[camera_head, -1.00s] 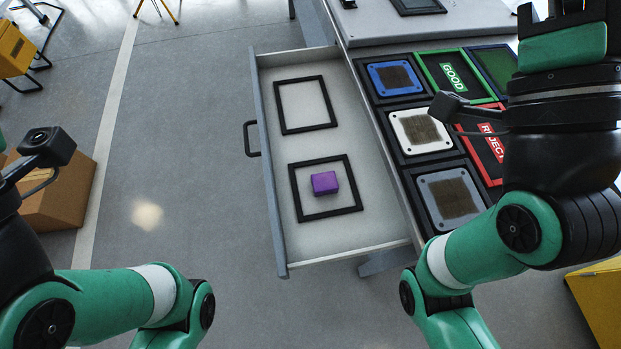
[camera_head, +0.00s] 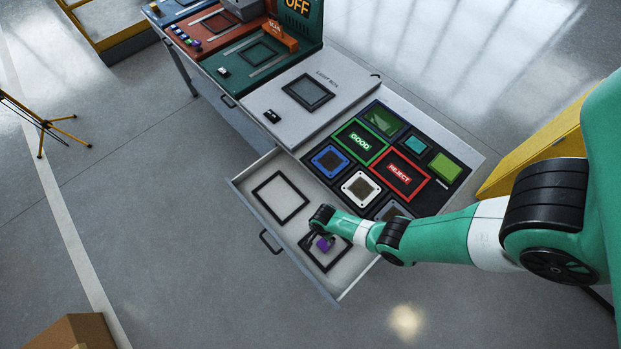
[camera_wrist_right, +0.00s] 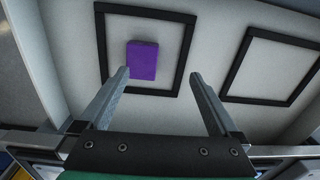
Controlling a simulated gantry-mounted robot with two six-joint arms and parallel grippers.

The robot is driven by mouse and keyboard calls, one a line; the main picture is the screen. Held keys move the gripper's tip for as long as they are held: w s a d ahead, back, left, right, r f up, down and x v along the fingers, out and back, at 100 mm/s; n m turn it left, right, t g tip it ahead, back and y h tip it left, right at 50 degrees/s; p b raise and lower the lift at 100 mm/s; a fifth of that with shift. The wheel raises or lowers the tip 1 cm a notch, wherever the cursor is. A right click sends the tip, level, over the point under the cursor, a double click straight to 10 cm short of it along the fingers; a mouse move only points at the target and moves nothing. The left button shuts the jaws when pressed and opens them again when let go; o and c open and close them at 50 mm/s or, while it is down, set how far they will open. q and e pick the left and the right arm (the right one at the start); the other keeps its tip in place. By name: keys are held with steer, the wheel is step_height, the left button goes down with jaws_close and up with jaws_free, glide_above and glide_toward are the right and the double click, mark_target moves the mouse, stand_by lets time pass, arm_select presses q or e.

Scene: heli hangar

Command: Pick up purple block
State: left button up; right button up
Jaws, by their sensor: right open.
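The purple block (camera_head: 323,244) lies in the open drawer, inside the nearer black square frame (camera_head: 341,261). It also shows in the right wrist view (camera_wrist_right: 142,60), flat on the pale drawer floor and nearer the frame's left side. My right gripper (camera_head: 318,238) is over the drawer at the block, partly covering it in the head view. In the right wrist view, the right gripper (camera_wrist_right: 160,82) is open. Its two fingers point toward the block, with the block ahead of the gap and closer to the left finger. Nothing is between the fingers. My left gripper is out of view.
A second, empty black frame (camera_head: 280,197) lies farther back in the drawer. The drawer wall (camera_head: 280,246) surrounds both. Beside it, the worktop holds the GOOD tray (camera_head: 360,142), the REJECT tray (camera_head: 400,174) and several square pads. Open floor lies left of the drawer.

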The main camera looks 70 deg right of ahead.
mark_target(326, 243)
arm_select(q)
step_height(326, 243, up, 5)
steer(key=p, duration=0.3)
arm_select(e)
steer(key=s+r, duration=0.3)
steer(key=r, duration=0.1)
step_height(326, 243, down, 6)
steer(key=b, duration=0.7)
steer(key=shift+d+f, duration=0.1)
steer(key=shift+f, duration=0.15)
steer(key=f+b, duration=0.1)
steer(key=b, duration=0.1)
steer(key=f+b, duration=0.1)
steer(key=f, duration=0.1)
steer(key=a+f+b, duration=0.1)
steer(key=f+b, duration=0.1)
steer(key=shift+w+f+b, duration=0.1)
steer(key=shift+w+b, duration=0.05)
steer(key=shift+b, duration=0.2)
steer(key=c, duration=1.5)
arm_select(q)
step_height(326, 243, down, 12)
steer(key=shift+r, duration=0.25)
arm_select(e)
steer(key=shift+o, duration=0.2)
steer(key=shift+r, duration=0.2)
